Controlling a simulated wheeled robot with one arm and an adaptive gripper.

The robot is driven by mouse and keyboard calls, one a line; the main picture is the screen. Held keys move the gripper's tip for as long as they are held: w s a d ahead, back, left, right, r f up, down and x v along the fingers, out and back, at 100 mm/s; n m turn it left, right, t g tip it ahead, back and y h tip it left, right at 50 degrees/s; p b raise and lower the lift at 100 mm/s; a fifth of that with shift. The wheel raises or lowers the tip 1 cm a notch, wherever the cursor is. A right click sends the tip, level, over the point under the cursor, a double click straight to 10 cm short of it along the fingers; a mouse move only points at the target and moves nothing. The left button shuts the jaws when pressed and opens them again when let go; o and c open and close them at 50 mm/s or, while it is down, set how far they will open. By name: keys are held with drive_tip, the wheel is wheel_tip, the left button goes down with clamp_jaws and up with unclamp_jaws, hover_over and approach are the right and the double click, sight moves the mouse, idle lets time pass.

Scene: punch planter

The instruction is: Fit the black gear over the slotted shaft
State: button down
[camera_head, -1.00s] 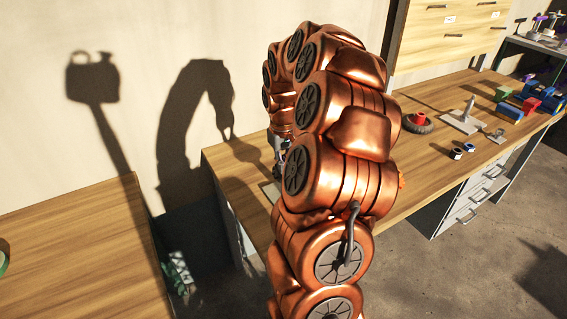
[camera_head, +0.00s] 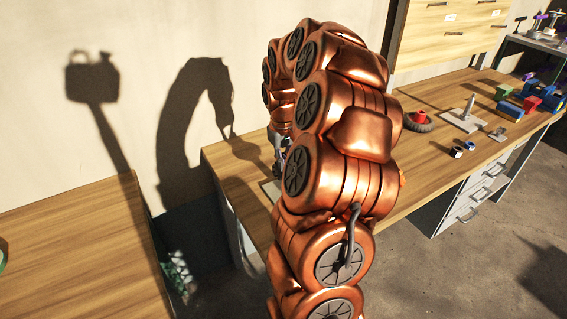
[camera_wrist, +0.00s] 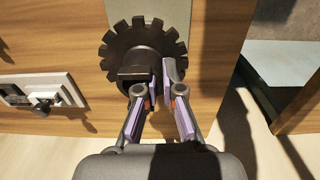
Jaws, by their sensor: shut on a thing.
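The black gear (camera_wrist: 126,42) is a dark toothed disc in the upper middle of the wrist view. In the head view my gripper (camera_head: 279,148) is mostly hidden behind my arm, and the gear cannot be made out. An upright grey shaft (camera_head: 468,106) stands on a light plate (camera_head: 456,123) on the bench at right. I cannot tell whether it is slotted.
A light fixture with a dark knob (camera_wrist: 43,105) lies left of the gear. The wooden bench (camera_head: 425,160) bears a red-hubbed dark wheel (camera_head: 418,123), small rings (camera_head: 457,152) and coloured blocks (camera_head: 530,100). The bench edge and a gap lie right of the gripper in the wrist view.

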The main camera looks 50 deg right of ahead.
drive_tip(key=shift+f+b, duration=0.85)
drive_tip(key=shift+f, duration=0.45)
idle(0.4)
drive_tip(key=shift+r, duration=0.25)
drive_tip(key=shift+r, duration=0.85)
drive_tip(key=shift+f+b, duration=0.6)
drive_tip(key=shift+f, duration=0.5)
idle(0.5)
drive_tip(key=shift+r, duration=0.15)
drive_tip(key=shift+r, duration=0.8)
drive_tip(key=shift+r, duration=0.15)
drive_tip(key=shift+f+b, duration=0.55)
drive_tip(key=shift+f, duration=0.5)
idle(0.5)
